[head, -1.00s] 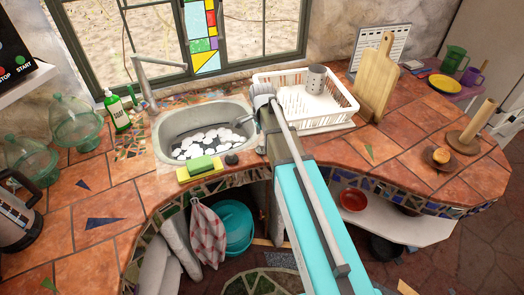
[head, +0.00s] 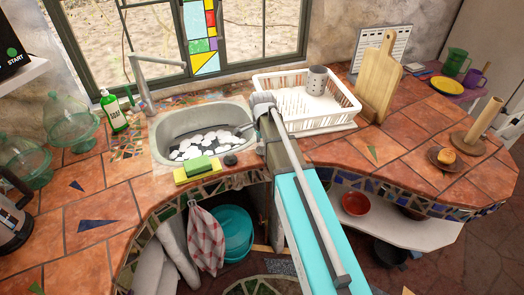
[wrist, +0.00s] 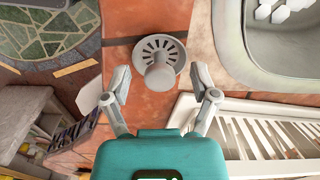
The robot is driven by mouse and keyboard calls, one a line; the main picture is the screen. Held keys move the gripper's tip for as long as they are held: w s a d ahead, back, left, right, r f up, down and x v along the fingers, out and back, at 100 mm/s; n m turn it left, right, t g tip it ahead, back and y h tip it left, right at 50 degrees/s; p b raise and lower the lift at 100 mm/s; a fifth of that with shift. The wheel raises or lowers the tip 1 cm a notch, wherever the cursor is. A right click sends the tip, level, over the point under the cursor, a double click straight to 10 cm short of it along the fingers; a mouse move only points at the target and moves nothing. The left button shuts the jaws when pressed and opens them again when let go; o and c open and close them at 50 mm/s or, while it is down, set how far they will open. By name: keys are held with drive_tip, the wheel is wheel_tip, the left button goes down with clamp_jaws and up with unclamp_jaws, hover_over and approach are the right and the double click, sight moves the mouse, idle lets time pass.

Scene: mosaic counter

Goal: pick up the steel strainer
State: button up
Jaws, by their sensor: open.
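The steel strainer (wrist: 160,52) is a round grey disc with slots around a raised centre knob. It lies flat on the terracotta counter beside the sink; in the head view it is a small dark disc (head: 230,160) at the sink's front right edge. My gripper (wrist: 160,97) is open and empty, its two fingers spread wide. In the wrist view the strainer lies just ahead of the fingertips, centred between them, with nothing touching it. In the head view my gripper (head: 246,128) is above the sink's right edge, partly hidden by my arm.
The sink (head: 160,145) holds white pebble-like pieces. A yellow and green sponge pair (head: 197,170) lies left of the strainer. A white dish rack (head: 342,112) with a grey cup stands to the right. The counter's front edge is close by; a cloth hangs below.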

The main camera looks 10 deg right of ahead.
sight(262, 144)
clamp_jaws()
idle(0.4)
drive_tip(key=shift+r, duration=0.15)
wheel_tip(262, 144, up, 3)
drive_tip(key=p, duration=0.3)
drive_tip(key=s+r+p, duration=0.9)
drive_tip(key=s+p, duration=0.1)
drive_tip(key=s, duration=0.4)
drive_tip(key=shift+r, duration=0.4)
